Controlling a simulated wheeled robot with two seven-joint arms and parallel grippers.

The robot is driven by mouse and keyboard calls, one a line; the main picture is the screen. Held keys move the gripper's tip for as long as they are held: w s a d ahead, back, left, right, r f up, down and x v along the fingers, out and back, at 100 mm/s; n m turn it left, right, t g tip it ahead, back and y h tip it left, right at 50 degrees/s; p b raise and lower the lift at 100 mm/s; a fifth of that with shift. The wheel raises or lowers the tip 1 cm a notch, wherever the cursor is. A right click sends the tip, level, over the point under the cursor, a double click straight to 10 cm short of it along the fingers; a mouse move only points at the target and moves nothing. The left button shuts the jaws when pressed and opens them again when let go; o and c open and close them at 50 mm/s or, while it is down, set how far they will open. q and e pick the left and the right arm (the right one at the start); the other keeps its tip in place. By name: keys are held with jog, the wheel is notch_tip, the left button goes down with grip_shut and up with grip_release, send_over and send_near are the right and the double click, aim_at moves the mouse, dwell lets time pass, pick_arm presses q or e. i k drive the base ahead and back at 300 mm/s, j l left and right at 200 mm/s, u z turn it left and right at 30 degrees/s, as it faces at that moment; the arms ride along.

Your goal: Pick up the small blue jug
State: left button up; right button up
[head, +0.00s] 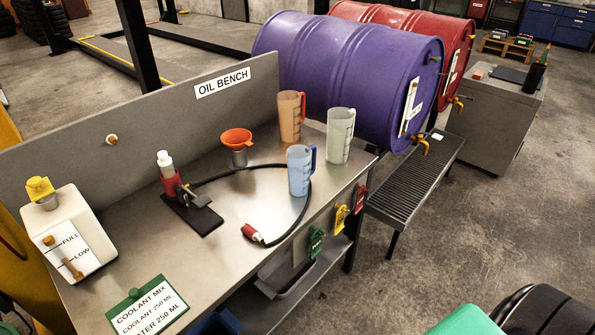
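The small blue jug (299,172) stands upright on the oil bench (240,210), near its right end. It is translucent, with a handle on its right side. A black hose (308,200) with a red end curves around it on the bench. A translucent orange jug (291,118) stands behind it. A taller, pale clear jug (340,136) stands behind it to the right. Neither of my grippers shows in the head view.
An orange funnel (237,137) stands left of the blue jug. A black stand with a red-and-white bottle (167,172) is farther left, beyond it a white coolant tank (70,236). Colored tags hang on the front edge. A purple drum (350,70) lies behind the bench.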

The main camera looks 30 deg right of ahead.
aim_at(304, 168)
jog(key=i+l+u, duration=0.1)
jog(key=l+u, duration=0.25)
jog(key=i+l+u, duration=0.1)
jog(key=l+u, duration=0.6)
